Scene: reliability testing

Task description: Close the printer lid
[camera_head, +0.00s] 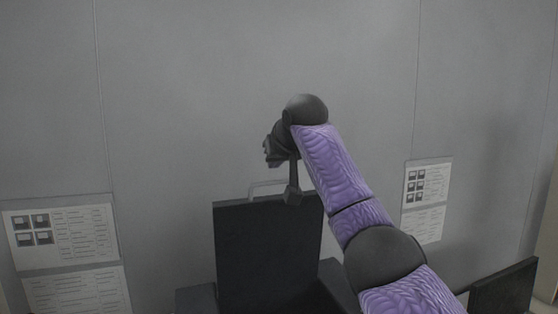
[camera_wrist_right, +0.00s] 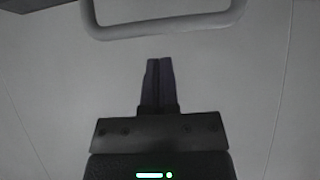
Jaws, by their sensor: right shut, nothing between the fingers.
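The printer lid (camera_head: 262,250) is a dark flat panel standing upright, open, in the lower middle of the head view. A pale loop handle (camera_head: 262,186) rises from its top edge; a similar grey loop handle (camera_wrist_right: 165,27) crosses the top of the right wrist view. My right gripper (camera_head: 272,153) is above the lid's top edge, at the end of my purple arm. In the right wrist view its fingers (camera_wrist_right: 157,68) are together and empty, apart from the handle in the picture. My left gripper is not in view.
Dark printer parts (camera_head: 198,299) show low beside the lid. A grey panelled wall (camera_head: 200,90) stands behind. Printed sheets (camera_head: 62,235) hang on the left and more (camera_head: 426,192) on the right. Another dark panel (camera_head: 503,290) stands at lower right.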

